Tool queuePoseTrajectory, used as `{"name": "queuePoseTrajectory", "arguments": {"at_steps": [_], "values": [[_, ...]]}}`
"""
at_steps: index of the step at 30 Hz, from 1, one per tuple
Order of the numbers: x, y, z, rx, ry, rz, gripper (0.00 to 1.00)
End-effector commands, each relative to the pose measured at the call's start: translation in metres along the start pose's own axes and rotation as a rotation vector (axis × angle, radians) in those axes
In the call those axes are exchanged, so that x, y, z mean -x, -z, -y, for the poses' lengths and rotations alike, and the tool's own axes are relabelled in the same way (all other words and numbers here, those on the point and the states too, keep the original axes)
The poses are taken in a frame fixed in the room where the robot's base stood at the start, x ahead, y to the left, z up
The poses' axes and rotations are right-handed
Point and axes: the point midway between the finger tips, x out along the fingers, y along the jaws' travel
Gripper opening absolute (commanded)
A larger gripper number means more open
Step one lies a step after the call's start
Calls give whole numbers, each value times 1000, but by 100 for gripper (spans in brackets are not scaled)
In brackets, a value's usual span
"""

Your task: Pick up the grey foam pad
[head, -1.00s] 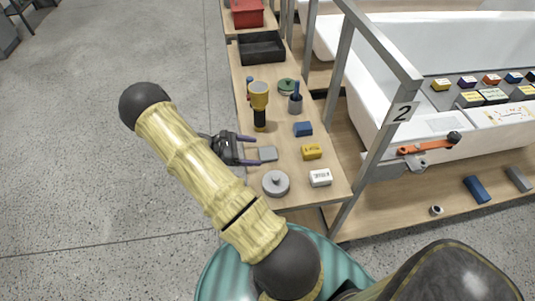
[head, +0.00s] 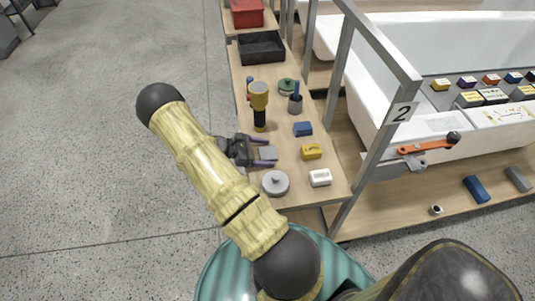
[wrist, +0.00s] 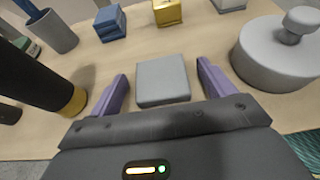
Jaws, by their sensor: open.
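The grey foam pad (wrist: 162,80) lies flat on the wooden bench. In the wrist view it sits between the two purple fingers of my gripper (wrist: 160,92), with a gap on each side. In the head view the pad (head: 268,153) shows between the fingertips of my gripper (head: 267,153). My gripper is open and low over the bench, one finger on either side of the pad. The pad's near edge is close to the dark gripper body.
A round grey lidded object (head: 276,183) stands close to the near finger. A black-and-yellow flashlight (head: 259,105) stands on the far side. A blue block (head: 303,129), a yellow object (head: 312,151) and a white box (head: 320,177) lie beyond the pad.

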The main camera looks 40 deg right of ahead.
Motion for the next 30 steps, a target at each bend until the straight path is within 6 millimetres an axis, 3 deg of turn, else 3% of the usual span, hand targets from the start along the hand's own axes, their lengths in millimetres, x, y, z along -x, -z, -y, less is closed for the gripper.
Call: {"name": "queuePoseTrajectory", "arguments": {"at_steps": [1, 6, 9, 20, 30], "values": [[0, 0, 0, 0, 0, 0, 82], [0, 0, 0, 0, 0, 0, 48], [0, 0, 0, 0, 0, 0, 34], [4, -7, 0, -1, -1, 0, 34], [27, -63, 0, -3, -1, -1, 34]]}}
